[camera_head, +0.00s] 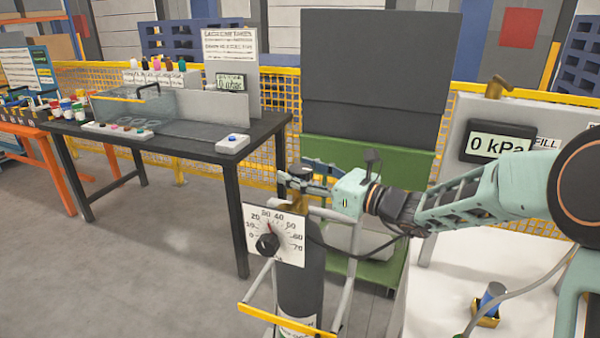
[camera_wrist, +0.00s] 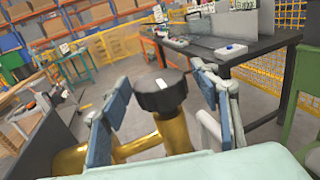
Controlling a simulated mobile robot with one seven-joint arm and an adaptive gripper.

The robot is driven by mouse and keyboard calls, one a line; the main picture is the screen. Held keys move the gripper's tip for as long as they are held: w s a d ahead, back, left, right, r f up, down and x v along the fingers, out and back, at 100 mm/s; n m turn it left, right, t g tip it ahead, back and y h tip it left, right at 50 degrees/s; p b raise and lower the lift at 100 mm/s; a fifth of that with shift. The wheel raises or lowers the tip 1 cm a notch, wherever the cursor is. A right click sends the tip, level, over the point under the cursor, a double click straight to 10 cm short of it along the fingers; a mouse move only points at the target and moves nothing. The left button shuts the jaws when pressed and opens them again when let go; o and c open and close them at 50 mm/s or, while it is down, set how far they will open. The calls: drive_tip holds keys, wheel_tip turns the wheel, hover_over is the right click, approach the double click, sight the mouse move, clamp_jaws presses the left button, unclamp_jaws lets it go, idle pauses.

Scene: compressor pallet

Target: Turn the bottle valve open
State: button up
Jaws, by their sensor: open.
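The bottle valve is a black round knob (camera_wrist: 161,92) on a brass stem (camera_wrist: 172,130). In the wrist view it sits between the two blue-padded fingers of my gripper (camera_wrist: 163,98), which is open. A gap shows on each side of the knob, so the fingers look apart from it. In the head view my gripper (camera_head: 305,182) is at the top of the dark gas bottle (camera_head: 298,275), and the valve is partly hidden by the fingers. A white dial plate (camera_head: 275,236) with a black knob and numbers up to 70 is in front of the bottle.
The bottle stands in a grey frame with a yellow bar (camera_head: 285,321). A black table (camera_head: 190,145) with a clear tank is at the left. A green cart with a dark panel (camera_head: 375,75) is behind. A display (camera_head: 498,142) at the right reads 0 kPa.

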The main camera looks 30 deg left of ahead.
drive_tip(key=shift+c, duration=0.6)
drive_tip(key=c, duration=1.1)
drive_tip(key=shift+r+g+p, duration=0.1)
drive_tip(key=shift+g+p, duration=0.2)
drive_tip(key=shift+p, duration=0.25)
drive_tip(key=shift+r+n+g+p, duration=0.1)
drive_tip(key=shift+n+g+p, duration=0.65)
drive_tip(key=shift+p, duration=0.2)
drive_tip(key=shift+n+g+p, duration=0.55)
drive_tip(key=shift+g+p, duration=0.45)
drive_tip(key=shift+g, duration=0.05)
drive_tip(key=shift+f+n+g+h+p, duration=0.1)
drive_tip(key=shift+n+g+h+p, duration=0.1)
drive_tip(key=shift+n+g+p, duration=0.85)
drive_tip(key=shift+f+n+g+h+p, duration=0.1)
drive_tip(key=shift+n+g+h+p, duration=0.15)
drive_tip(key=shift+n+g, duration=0.85)
drive_tip(key=shift+m+g, duration=0.25)
drive_tip(key=shift+g, duration=0.5)
